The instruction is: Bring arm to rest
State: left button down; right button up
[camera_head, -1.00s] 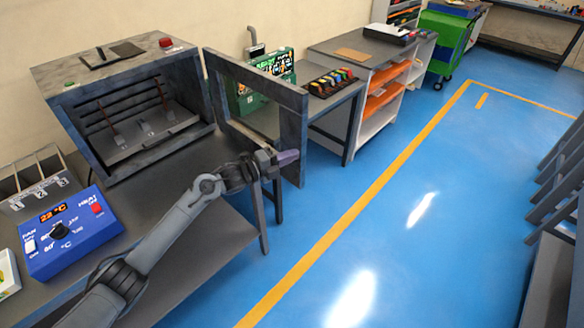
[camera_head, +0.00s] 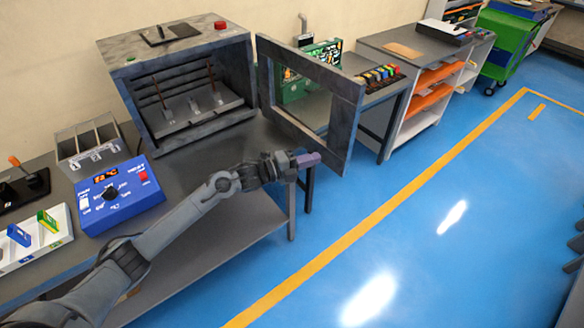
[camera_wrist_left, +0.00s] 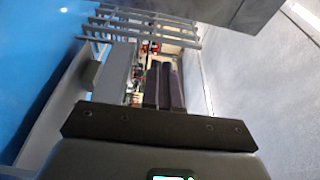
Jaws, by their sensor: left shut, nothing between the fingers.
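My left arm comes in from the lower left in the head view. Its gripper (camera_head: 308,160) hangs in the air in front of the open oven door, over the table's front right corner. The gripper is shut and empty. In the left wrist view the two dark fingers (camera_wrist_left: 165,85) lie side by side with nothing between them. The oven (camera_head: 190,90) stands on the table with its door (camera_head: 342,115) swung open to the right. Inside it is a grey tray with upright pieces (camera_head: 193,105). My right gripper does not show.
A blue control box (camera_head: 120,195) with a red display stands on the table, beside a divided bin (camera_head: 90,150). A white holder (camera_head: 30,240) is at the far left. A side table (camera_head: 365,90) with coloured buttons stands behind the door. The blue floor (camera_head: 450,220) is clear.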

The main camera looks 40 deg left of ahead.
pick_arm(q)
jog(key=s+a, duration=0.1)
jog(key=s, duration=0.5)
jog(key=s+d+f+n+g+y, duration=0.25)
jog(key=s+d+f+n, duration=0.65)
jog(key=s+d+f, duration=0.65)
jog(key=s+a+n+g+y, duration=0.2)
jog(key=s+n+g+y, duration=0.4)
jog(key=s+n+g, duration=0.85)
notch_tip(320, 180, up, 29)
jog(key=s+m+t+p, duration=0.1)
jog(key=t+p, duration=0.3)
jog(key=p, duration=2.4)
jog(key=shift+s+f+m+t, duration=0.2)
jog(key=shift+s+m+t, duration=0.2)
jog(key=shift+s, duration=0.25)
jog(key=c, duration=1.8)
grip_release()
jog(key=shift+a, duration=0.1)
